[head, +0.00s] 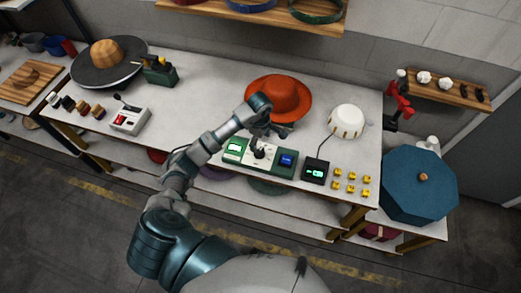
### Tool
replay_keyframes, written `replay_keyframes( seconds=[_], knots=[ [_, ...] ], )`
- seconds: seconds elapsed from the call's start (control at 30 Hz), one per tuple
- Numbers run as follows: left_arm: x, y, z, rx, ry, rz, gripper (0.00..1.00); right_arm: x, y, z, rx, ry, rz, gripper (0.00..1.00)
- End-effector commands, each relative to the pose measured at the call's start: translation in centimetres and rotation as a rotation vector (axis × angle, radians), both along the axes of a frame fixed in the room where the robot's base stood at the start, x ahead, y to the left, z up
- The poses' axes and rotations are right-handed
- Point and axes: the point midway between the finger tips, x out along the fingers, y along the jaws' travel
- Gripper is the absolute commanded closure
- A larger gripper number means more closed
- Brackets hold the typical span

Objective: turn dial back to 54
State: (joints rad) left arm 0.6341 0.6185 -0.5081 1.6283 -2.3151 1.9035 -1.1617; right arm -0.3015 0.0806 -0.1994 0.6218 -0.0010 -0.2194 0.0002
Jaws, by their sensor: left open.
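A green control panel (230,156) with a pale middle section lies near the front edge of the white table. It has a lit green display (236,147) on the left and a blue display (287,160) on the right; their digits are too small to read. A small dark dial (259,153) sits on the pale section. My left gripper (262,141) is open, pointing down just above the dial. I cannot tell whether its fingers touch or surround the dial. My right gripper is not in view.
An orange hat (278,95) stands behind my left gripper. A white dome (346,121), a black box with a green display (315,170) and several yellow blocks (351,189) lie to the right. A grey-white lever box (129,119) stands left.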

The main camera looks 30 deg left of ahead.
Motion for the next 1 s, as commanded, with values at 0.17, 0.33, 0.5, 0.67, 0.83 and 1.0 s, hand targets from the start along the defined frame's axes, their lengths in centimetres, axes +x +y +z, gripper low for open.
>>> replay_keyframes(
  seconds=[0.17,0.33,0.5,0.67,0.83,1.0],
  knots=[
    [-0.1,-0.1,-3.9,-0.003,0.004,0.001,0.19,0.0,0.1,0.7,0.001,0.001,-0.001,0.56],
    [0.0,-0.1,-6.4,-0.002,0.002,0.000,0.19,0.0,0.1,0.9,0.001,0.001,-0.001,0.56],
    [0.0,-0.1,-7.4,-0.001,-0.001,-0.001,0.19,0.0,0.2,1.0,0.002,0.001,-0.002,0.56],
    [0.0,-0.1,-7.5,0.000,-0.001,-0.001,0.19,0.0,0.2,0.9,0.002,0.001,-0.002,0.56],
    [0.0,-0.1,-7.5,-0.001,-0.001,-0.001,0.36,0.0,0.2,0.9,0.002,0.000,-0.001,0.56],
    [0.0,0.0,-7.5,-0.001,-0.001,-0.001,0.79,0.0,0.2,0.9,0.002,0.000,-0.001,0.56]
  ],
)
